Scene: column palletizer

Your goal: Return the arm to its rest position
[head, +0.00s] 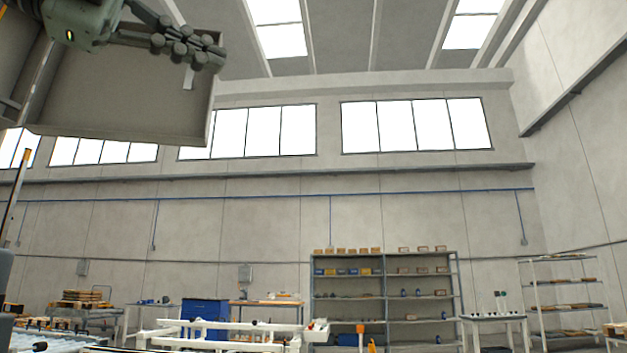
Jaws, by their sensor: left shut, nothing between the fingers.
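My left gripper (190,48) is at the top left of the head view, high up, with its fingers pointing right. Its fingers are together and nothing shows between them. A large grey-brown open box or tray-like panel (120,105) is behind and below the gripper in the picture; I cannot tell whether they touch. My right gripper is not in view.
Grey shelving (385,300) with small boxes stands at the back wall. A white rack (565,290) is at the right. A white frame (220,330), a blue cabinet (205,312) and stacked pallets (82,300) are low at the left. The upper middle and right are clear.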

